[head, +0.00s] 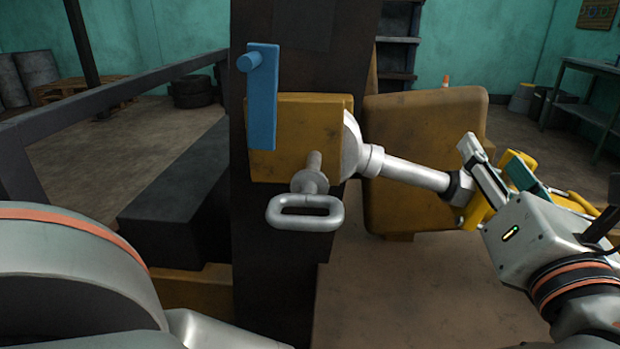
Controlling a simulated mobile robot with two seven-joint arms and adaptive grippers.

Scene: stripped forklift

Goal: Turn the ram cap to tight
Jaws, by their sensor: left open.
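A silver rod, apparently the ram (405,172), runs right from a pale rounded collar (351,147) beside a yellow block (300,120). A dark faceted piece at its right end looks like the ram cap (457,187). Contact cannot be told, and the gripper partly hides the piece's right side.
A dark upright post (265,250) carries the yellow block. A blue lever (262,100) and a grey loop handle (305,212) stick out towards me. A large yellow body (425,120) stands behind the rod. A workbench (590,66) is at the far right.

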